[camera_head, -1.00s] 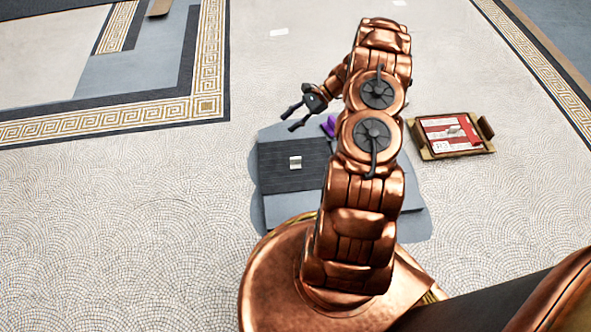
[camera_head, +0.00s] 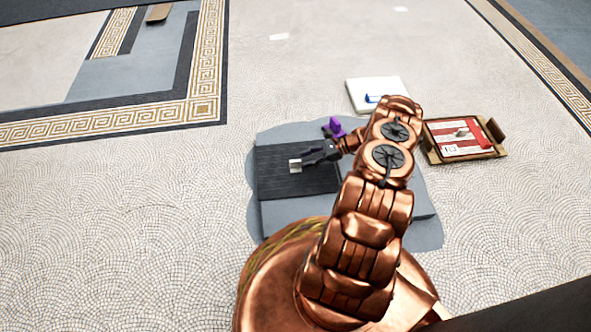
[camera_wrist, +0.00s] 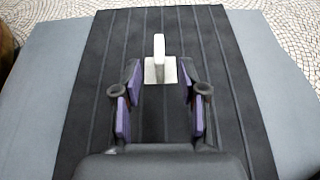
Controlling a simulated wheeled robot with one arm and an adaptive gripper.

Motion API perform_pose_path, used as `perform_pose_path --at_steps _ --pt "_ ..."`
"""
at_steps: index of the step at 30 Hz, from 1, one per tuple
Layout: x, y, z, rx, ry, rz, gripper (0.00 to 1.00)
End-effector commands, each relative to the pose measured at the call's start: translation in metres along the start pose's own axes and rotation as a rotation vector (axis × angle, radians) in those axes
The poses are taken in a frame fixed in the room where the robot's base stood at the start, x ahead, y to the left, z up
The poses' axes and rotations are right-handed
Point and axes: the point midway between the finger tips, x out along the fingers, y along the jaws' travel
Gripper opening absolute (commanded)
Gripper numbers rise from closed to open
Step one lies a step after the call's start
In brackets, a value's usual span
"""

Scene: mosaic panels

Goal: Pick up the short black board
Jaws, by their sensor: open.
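The short black board (camera_head: 273,181) lies flat on a grey slab, with grooves across its top and a light metal handle (camera_head: 295,165) near its middle. In the wrist view the board (camera_wrist: 215,40) runs up the middle of the picture, and the upright handle on its square plate (camera_wrist: 160,70) stands just ahead of the fingers. My gripper (camera_head: 312,157) is low over the board, close to the right of the handle. In the wrist view my gripper (camera_wrist: 160,95) is open, its purple-padded fingers apart with nothing between the pads. The handle is lined up with the gap.
A grey slab (camera_head: 290,212) lies under the board. A purple object (camera_head: 335,127) stands at its back edge. A wooden tray with a red and white panel (camera_head: 465,137) is at right, and a white box (camera_head: 376,92) behind. Open mosaic floor lies left.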

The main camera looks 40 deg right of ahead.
Motion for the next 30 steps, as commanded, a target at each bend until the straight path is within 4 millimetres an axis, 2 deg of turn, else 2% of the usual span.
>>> perform_pose_path --at_steps 12,16,27,30 --pt "0.038 0.002 -0.010 0.000 -0.001 0.002 0.42" --pt "0.051 0.000 -0.008 -0.002 0.000 0.001 0.42" --pt "0.057 0.000 -0.006 -0.002 0.000 0.000 0.42" --pt "0.057 0.000 -0.006 -0.002 0.000 0.000 0.33"
